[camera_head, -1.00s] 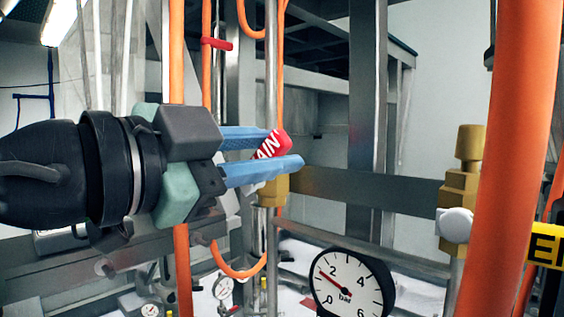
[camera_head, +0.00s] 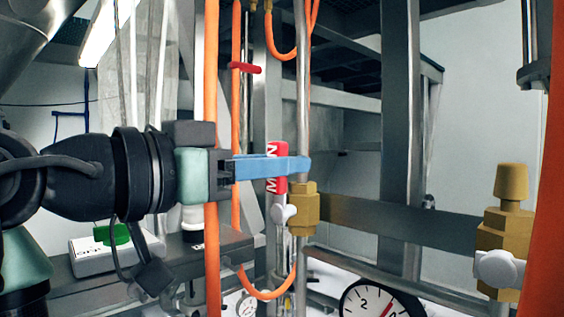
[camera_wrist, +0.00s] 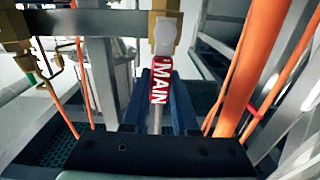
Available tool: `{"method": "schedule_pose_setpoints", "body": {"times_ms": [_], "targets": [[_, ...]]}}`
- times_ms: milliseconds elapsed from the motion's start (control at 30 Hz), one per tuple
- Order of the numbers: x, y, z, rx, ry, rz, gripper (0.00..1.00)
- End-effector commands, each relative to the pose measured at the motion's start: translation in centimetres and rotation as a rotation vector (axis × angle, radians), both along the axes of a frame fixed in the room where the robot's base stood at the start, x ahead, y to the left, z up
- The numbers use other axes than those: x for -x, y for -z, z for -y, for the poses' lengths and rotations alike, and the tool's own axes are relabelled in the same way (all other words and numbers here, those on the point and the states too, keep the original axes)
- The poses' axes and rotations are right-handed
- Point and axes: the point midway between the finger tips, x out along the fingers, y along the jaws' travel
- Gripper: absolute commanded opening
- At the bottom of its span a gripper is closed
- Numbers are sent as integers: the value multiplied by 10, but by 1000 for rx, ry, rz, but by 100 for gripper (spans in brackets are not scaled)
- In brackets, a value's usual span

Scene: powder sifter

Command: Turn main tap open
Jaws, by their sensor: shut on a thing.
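The main tap has a red handle (camera_head: 277,188) with white MAIN lettering, a white hub (camera_head: 283,213) and a brass body (camera_head: 305,205) on a vertical grey pipe. In the head view the handle stands upright above the hub. My gripper (camera_head: 299,167) reaches in from the left, and its blue fingers are shut on the handle, crossing its middle and hiding part of the lettering. In the wrist view the handle (camera_wrist: 161,80) lies between the two fingers (camera_wrist: 163,105), with its white hub (camera_wrist: 164,38) beyond.
A second brass valve (camera_head: 503,235) with a white knob stands at the right. A pressure gauge (camera_head: 365,303) is cut off at the bottom edge. Orange hoses (camera_head: 211,80) run vertically close by the gripper. A dark steel post (camera_head: 400,120) and a horizontal beam stand behind.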

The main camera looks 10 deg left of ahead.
Motion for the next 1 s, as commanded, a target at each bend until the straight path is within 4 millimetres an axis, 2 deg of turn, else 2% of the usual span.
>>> {"method": "schedule_pose_setpoints", "body": {"times_ms": [667, 700, 800, 833, 1000], "targets": [[-2, 0, -3, 49, -1, -31, 0], [-2, 0, -3, 49, -1, -31, 34], [-2, 0, -3, 47, -1, -32, 52], [-2, 0, -3, 47, -1, -32, 57], [-2, 0, -3, 47, -1, -31, 57]]}}
